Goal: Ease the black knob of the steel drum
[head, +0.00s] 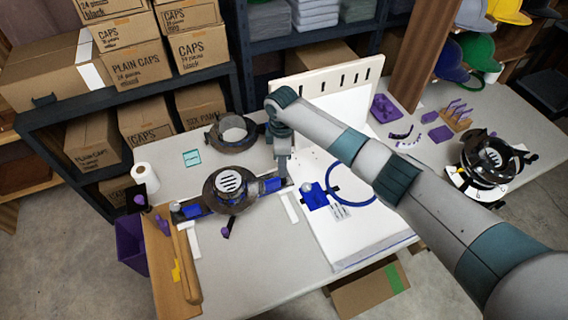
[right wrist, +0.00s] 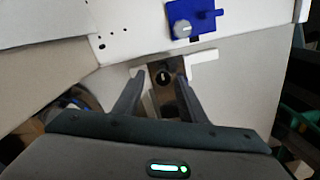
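A black knob (right wrist: 166,77) with a pale mark sits on a steel-coloured part (right wrist: 157,98) in the right wrist view. My right gripper (right wrist: 162,78) is open, with one finger on each side of the knob and gaps between. I cannot tell how far above the knob the fingertips are. In the head view my right gripper (head: 283,181) points down at the right end of a dark round unit (head: 212,198) with a slotted white top and blue side parts. The gripper and arm hide the knob there. I cannot tell which round body is the steel drum. My left gripper is not in view.
A white board (head: 345,228) with a blue block (head: 315,196) and blue ring (head: 352,201) lies right of my gripper. Another dark ring-shaped unit (head: 211,137) stands behind. A wooden roller (head: 188,266) lies at the table's left edge.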

